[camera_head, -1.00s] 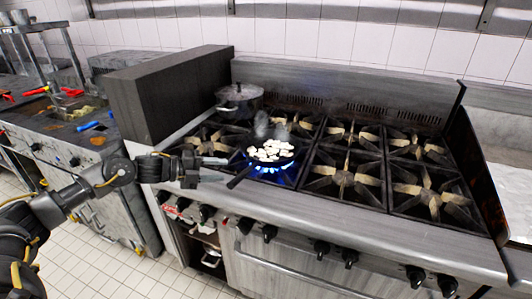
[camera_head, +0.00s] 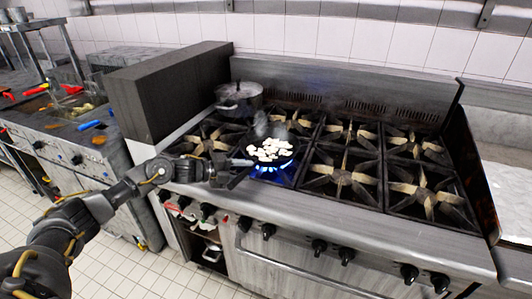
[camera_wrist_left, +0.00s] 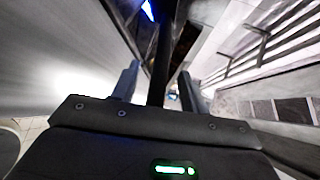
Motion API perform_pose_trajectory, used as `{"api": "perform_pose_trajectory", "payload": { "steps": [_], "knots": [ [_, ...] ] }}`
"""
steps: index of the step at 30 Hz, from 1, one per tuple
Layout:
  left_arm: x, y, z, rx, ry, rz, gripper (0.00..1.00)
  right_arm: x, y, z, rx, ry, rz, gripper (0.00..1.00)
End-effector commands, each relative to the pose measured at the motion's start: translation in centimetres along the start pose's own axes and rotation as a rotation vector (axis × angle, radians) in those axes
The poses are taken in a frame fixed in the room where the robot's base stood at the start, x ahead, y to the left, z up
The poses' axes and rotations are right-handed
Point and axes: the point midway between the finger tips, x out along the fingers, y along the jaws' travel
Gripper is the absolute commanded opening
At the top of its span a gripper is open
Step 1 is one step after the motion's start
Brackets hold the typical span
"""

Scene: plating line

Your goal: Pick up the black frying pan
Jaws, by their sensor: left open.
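The black frying pan (camera_head: 284,158) sits on a front burner at the left of the range, over a blue flame, with pale pieces of food (camera_head: 268,149) in it. Its handle points to the front left. My left gripper (camera_head: 240,168) is at the handle, partly covering it in the head view. In the left wrist view the dark handle (camera_wrist_left: 160,60) runs between the two open fingers, with visible gaps on both sides. My right gripper is not in view.
A dark upright panel (camera_head: 170,95) borders the range on the left. The burners (camera_head: 345,175) to the right are empty. Steam rises above the pan.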

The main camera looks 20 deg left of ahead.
Motion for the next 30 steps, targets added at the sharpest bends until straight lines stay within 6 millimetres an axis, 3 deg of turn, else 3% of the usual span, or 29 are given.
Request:
{"api": "perform_pose_trajectory", "payload": {
  "steps": [3, 13, 30],
  "knots": [
    [-0.01, 0.04, -0.01, 0.0, 0.0, 0.0, 0.44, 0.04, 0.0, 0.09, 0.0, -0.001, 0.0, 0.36],
    [-0.03, 0.03, -0.02, -0.001, 0.001, 0.0, 0.01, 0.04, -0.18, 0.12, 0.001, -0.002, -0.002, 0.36],
    [-0.04, 0.03, -0.04, -0.001, 0.001, 0.0, 0.0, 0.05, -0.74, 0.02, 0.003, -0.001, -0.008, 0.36]
  ]
}}
